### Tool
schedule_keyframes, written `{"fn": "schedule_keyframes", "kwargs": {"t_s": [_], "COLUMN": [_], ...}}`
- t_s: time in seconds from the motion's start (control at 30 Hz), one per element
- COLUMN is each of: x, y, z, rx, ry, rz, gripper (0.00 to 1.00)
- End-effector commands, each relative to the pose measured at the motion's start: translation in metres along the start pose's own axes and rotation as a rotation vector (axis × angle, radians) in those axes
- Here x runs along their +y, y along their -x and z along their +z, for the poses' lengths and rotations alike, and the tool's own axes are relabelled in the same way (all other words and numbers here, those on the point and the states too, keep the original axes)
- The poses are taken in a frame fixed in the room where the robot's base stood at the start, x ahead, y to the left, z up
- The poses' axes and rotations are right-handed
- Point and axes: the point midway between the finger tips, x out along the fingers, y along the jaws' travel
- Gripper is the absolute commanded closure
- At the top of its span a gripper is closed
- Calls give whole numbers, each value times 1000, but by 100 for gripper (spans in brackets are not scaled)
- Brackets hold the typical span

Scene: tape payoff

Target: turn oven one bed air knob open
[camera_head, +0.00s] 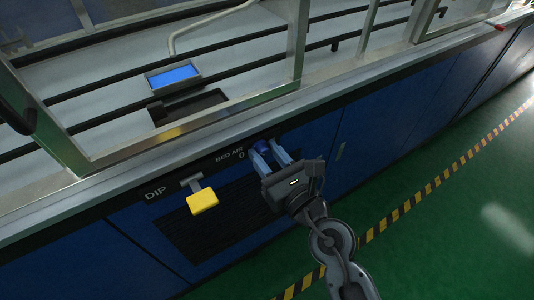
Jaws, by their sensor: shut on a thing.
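The bed air knob (262,147) is a small blue knob on the dark blue front panel, just right of the white "BED AIR" label (229,155) with a "0" mark under it. My gripper (270,150) reaches up to the panel from the lower right and is shut on the knob, one finger on each side. The fingers hide part of the knob, so I cannot tell which way it is turned.
A yellow handle (202,201) sticks out left of my gripper beside the "DIP" label (155,192). A black vent grille (205,240) lies below. Above are a metal ledge, frame posts and a blue screen (174,76). Green floor with a striped line (425,190) is open at right.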

Motion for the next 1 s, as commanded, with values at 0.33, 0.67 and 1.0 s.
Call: {"fn": "schedule_keyframes", "kwargs": {"t_s": [0.33, 0.67, 1.0], "x": [-1, -2, -3], "y": [0, 0, 0], "z": [3, 3, 2], "rx": [1, 1, 0], "ry": [-147, -444, -769], "rz": [-1, -1, -1], "gripper": [94, 94, 94]}}
